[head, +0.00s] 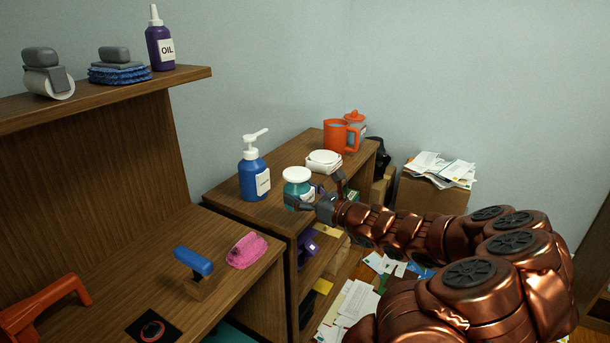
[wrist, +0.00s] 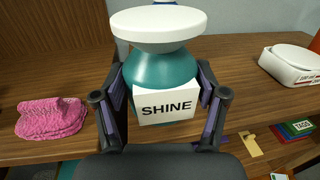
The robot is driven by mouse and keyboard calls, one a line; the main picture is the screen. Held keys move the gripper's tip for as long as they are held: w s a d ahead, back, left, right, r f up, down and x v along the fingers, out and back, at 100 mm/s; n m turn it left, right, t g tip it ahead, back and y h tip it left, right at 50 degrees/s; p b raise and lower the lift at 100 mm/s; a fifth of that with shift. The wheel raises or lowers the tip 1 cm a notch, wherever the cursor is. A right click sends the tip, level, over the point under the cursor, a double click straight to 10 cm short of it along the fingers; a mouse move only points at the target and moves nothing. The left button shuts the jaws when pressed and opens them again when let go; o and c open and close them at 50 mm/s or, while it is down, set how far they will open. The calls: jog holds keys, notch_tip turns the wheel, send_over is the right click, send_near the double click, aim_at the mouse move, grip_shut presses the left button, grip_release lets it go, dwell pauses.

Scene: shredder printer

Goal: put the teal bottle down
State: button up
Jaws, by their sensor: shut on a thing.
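The teal bottle (wrist: 160,70) has a wide white cap and a white label reading SHINE. In the wrist view it stands upright between the two fingers of my gripper (wrist: 163,105), which is shut on it. In the head view the teal bottle (head: 297,184) is at the front edge of the wooden shelf unit's top (head: 283,166), with my gripper (head: 318,203) at its right side. I cannot tell whether its base touches the wood, since its lower part is hidden.
A blue pump bottle (head: 254,176) stands left of the teal bottle. A white container (head: 323,161) and an orange pitcher (head: 336,136) stand behind it. A pink cloth (head: 247,250) and a blue-handled tool (head: 194,262) are on the nearer desk. Papers litter the floor.

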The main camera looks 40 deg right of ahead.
jog(key=w+d, duration=0.3)
jog(key=d, duration=0.1)
jog(key=w+d+f, duration=0.1)
jog(key=w+d, duration=0.2)
jog(key=d, duration=0.1)
jog(key=w+d, duration=0.2)
jog(key=d, duration=0.2)
jog(key=shift+w+f, duration=0.2)
jog(key=shift+w, duration=0.2)
jog(key=shift+f, duration=1.65)
jog(key=shift+f, duration=0.2)
jog(key=o, duration=1.2)
jog(key=shift+r, duration=0.15)
jog(key=shift+s, duration=0.45)
jog(key=s, duration=0.3)
jog(key=s+d, duration=0.1)
jog(key=s, duration=0.7)
jog(key=shift+d, duration=0.3)
